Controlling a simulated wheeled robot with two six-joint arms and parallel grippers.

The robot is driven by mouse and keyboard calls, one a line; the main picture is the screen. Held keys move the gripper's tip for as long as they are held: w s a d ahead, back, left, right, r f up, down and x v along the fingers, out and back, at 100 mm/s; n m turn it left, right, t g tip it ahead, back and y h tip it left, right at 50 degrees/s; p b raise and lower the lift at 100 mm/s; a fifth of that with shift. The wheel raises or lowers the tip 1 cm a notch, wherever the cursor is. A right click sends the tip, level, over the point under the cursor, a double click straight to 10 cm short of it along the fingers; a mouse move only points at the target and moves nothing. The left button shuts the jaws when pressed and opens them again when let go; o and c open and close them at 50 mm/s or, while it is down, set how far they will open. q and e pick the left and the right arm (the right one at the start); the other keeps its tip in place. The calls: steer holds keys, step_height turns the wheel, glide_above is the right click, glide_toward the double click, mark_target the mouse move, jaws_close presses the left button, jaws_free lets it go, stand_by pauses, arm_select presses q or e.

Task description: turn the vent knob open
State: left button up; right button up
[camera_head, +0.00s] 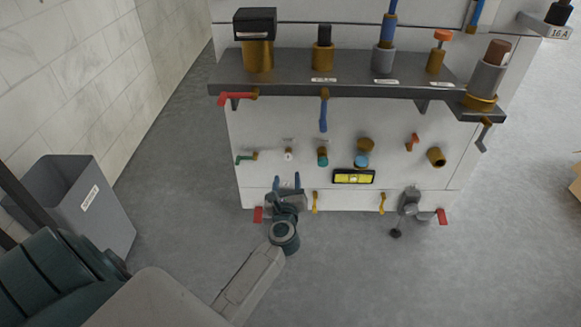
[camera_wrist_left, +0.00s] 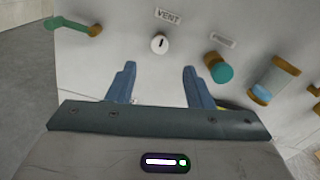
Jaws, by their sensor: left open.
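The vent knob (camera_wrist_left: 159,44) is a small round white knob with a short dark mark that looks close to upright. It sits on the pale washer panel, under a label (camera_wrist_left: 168,16) reading VENT. In the head view the knob (camera_head: 288,154) is small, between a green-handled lever and a teal knob. My left gripper (camera_head: 287,182) is open and empty, just below the knob. In the left wrist view its two blue fingers (camera_wrist_left: 159,72) point toward the panel, with the knob ahead and between their lines, apart from both. My right gripper does not show.
A teal knob (camera_wrist_left: 218,68) with a label sits close right of the vent knob. A green lever (camera_wrist_left: 75,26) is to the left. A dark shelf (camera_head: 340,88) with several fittings juts out above. A grey bin (camera_head: 85,205) stands at left.

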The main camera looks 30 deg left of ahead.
mark_target(288, 158)
arm_select(q)
steer(key=b+x, duration=0.1)
steer(key=x, duration=0.8)
steer(key=shift+w+a+b, duration=0.1)
steer(key=shift+w+b, duration=0.15)
steer(key=shift+b, duration=0.05)
steer(key=c, duration=1)
